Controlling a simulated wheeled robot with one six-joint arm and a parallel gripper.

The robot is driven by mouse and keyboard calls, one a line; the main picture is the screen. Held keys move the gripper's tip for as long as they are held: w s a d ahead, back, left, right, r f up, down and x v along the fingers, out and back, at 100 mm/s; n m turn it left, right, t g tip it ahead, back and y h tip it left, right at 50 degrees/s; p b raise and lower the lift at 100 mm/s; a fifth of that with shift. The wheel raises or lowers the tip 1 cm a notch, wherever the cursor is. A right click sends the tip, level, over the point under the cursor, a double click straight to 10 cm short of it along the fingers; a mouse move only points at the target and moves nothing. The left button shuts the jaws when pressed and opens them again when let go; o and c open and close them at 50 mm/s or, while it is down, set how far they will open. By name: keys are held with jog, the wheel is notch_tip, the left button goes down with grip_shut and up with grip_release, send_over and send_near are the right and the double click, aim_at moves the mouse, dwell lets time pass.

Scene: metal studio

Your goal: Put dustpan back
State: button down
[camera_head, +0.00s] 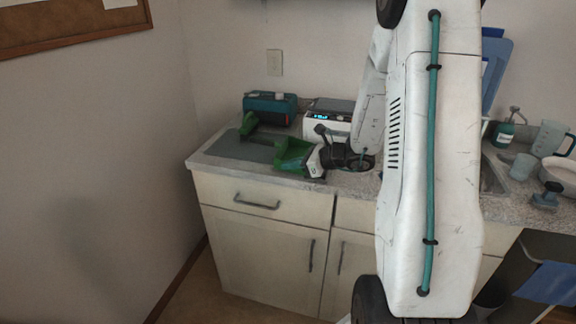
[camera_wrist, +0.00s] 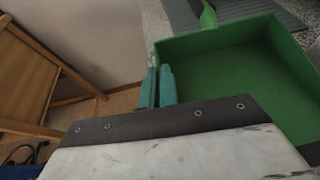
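The green dustpan (camera_head: 292,155) is on or just above the counter in the head view, at the right edge of a dark grey mat (camera_head: 232,148). In the wrist view the open pan (camera_wrist: 235,65) fills the right side, with its handle (camera_wrist: 208,16) pointing to the top. My gripper (camera_head: 312,160) is at the pan's right end. In the wrist view my teal fingers (camera_wrist: 159,72) are close together, with the pan's left side wall running in between them. The fingers hide that part of the wall. Whether the pan touches the counter is unclear.
A teal and black box (camera_head: 270,107) and a white device with a lit display (camera_head: 328,117) stand at the back of the counter. A green object (camera_head: 248,124) is near the box. A soap bottle (camera_head: 503,133) and cups are at the right. Cabinets are below.

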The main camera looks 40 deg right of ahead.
jog(key=shift+w+f, duration=0.1)
jog(key=shift+f, duration=0.35)
jog(key=shift+f, duration=0.1)
jog(key=c, duration=1.7)
grip_release()
